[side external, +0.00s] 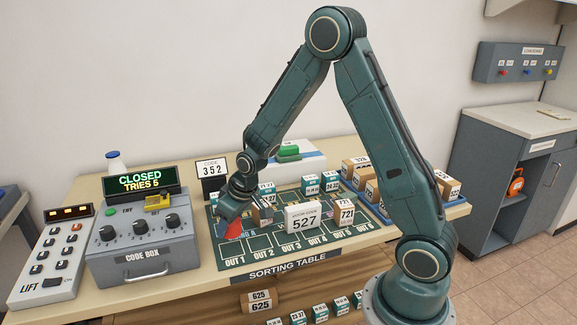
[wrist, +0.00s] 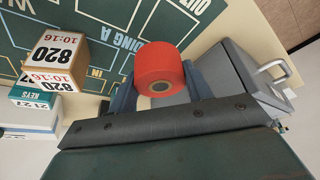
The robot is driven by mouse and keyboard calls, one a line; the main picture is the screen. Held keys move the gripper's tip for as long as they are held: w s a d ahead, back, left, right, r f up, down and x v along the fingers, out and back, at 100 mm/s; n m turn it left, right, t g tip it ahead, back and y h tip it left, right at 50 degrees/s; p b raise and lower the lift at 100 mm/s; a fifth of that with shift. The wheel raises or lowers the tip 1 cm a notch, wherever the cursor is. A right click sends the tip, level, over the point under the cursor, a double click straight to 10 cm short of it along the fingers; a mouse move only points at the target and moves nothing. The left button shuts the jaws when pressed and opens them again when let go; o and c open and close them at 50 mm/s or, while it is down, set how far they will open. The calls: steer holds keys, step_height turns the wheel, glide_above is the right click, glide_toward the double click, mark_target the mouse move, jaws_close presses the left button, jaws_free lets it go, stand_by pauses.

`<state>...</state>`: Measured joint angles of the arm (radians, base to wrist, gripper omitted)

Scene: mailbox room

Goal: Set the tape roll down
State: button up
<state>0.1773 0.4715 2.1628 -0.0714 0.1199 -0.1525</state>
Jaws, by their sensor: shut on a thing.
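The red tape roll (side external: 234,229) is between the fingers of my gripper (side external: 230,222), low over the left end of the green sorting mat (side external: 283,244), near the OUT 1 slot. In the wrist view the tape roll (wrist: 160,66) shows its round side and its core hole, with a blue-grey finger of my gripper (wrist: 160,88) on either side. My gripper is shut on it. I cannot tell whether the roll touches the mat.
A box marked 820 (wrist: 54,60) stands close by, with a teal KEYS box (wrist: 32,97) beside it. The grey code box (side external: 143,248) is left of my gripper. A white 527 sign (side external: 304,217) and several parcels stand right. The mat's front-left slots look clear.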

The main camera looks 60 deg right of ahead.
mark_target(231, 232)
steer(key=shift+f, duration=1.85)
steer(key=shift+f, duration=0.15)
steer(key=o, duration=1)
steer(key=shift+v, duration=6.15)
steer(key=shift+w, duration=0.1)
